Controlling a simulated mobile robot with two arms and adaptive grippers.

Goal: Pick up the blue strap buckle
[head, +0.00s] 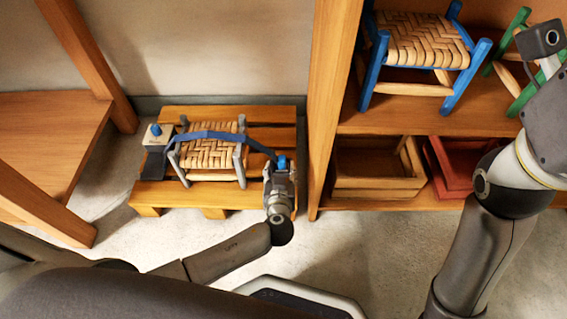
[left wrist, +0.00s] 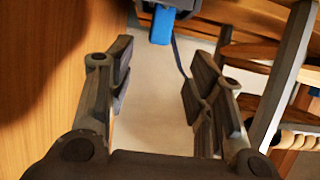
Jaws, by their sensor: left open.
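The blue strap buckle (head: 282,163) shows as a small blue block at the right end of a blue strap (head: 215,135). The strap lies across a woven stool (head: 210,154) on a wooden pallet. My left gripper (head: 279,182) is by the buckle at the pallet's right side and partly covers that spot. In the left wrist view my left gripper (left wrist: 158,65) is open, with nothing between its fingers. The blue buckle (left wrist: 162,24) is beyond the fingertips, near the top edge, beside a dark part. My right arm is at the right; its fingers are not visible.
A grey box with a blue knob (head: 156,135) stands at the pallet's left. The pallet (head: 270,115) meets a wooden shelf post (head: 331,100) at right. Shelves hold a blue-legged stool (head: 425,40) and a wooden crate (head: 375,182). A wooden bench (head: 45,135) is at left.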

